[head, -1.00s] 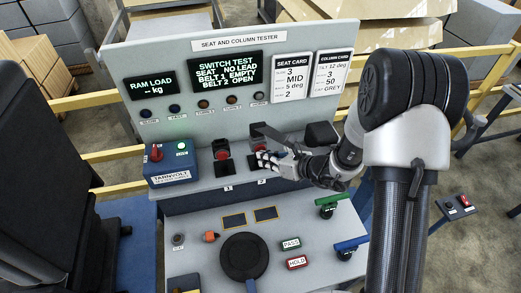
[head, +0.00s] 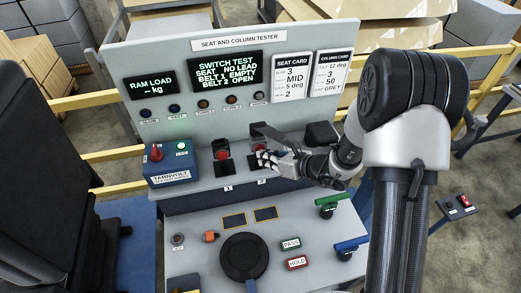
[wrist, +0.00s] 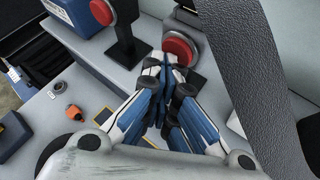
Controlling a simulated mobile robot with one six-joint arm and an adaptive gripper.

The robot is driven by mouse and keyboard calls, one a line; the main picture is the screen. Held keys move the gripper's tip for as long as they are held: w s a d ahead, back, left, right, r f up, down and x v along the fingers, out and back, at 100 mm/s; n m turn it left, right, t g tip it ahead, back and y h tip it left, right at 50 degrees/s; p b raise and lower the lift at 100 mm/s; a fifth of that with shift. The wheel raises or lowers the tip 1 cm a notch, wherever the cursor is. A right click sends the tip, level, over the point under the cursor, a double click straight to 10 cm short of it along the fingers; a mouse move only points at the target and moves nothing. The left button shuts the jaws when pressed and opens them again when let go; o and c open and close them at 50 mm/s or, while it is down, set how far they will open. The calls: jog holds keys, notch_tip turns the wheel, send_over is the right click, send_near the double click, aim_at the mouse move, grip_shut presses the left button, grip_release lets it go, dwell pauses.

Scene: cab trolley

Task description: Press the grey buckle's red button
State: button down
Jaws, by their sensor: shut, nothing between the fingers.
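The grey buckle with its round red button (head: 259,144) stands on the shelf above label 2. In the wrist view, the red button (wrist: 180,48) sits just beyond my fingertips, with grey buckle casing behind it. My gripper (head: 266,159) is shut and empty, its fingertips at the lower front of that button; it also shows in the wrist view (wrist: 172,66). I cannot tell whether the fingertips touch the button. The fingers partly hide the buckle's lower part and stalk.
Another red-buttoned buckle (head: 222,153) on a black stalk stands left, above label 1. A blue box (head: 168,175) with a red knob is farther left. A dark grey strap (wrist: 255,85) crosses close on the wrist view's right. The screen (head: 228,74) reads "BELT 2 OPEN".

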jog(key=shift+s+d, duration=0.2)
jog(key=shift+s, duration=0.5)
jog(key=s, duration=0.2)
jog(key=s+d+b, duration=0.1)
jog(key=s, duration=0.2)
jog(key=shift+d+b, duration=0.15)
jog(key=shift+b, duration=0.15)
jog(key=shift+r, duration=0.1)
dwell(0.4)
jog(key=s+a+r+n+g+b, duration=0.1)
jog(key=s+a+r+n+g, duration=0.15)
jog(key=s+r+n, duration=0.4)
jog(key=s+a+r+n+g+b, duration=0.1)
jog(key=s+r+n+g, duration=0.2)
jog(key=s+r+n, duration=0.35)
jog(key=s+d+r+n+t+h+b, duration=0.1)
jog(key=s+d+n+h, duration=0.4)
jog(key=d+n, duration=0.2)
jog(key=s+d+r+n+t+h, duration=0.1)
jog(key=s+d+n+t+h, duration=0.1)
jog(key=s+d+n+h, duration=0.3)
jog(key=d+n, duration=0.3)
jog(key=d, duration=0.1)
jog(key=shift+s+d+r+b, duration=0.3)
jog(key=shift+s+r+b, duration=0.05)
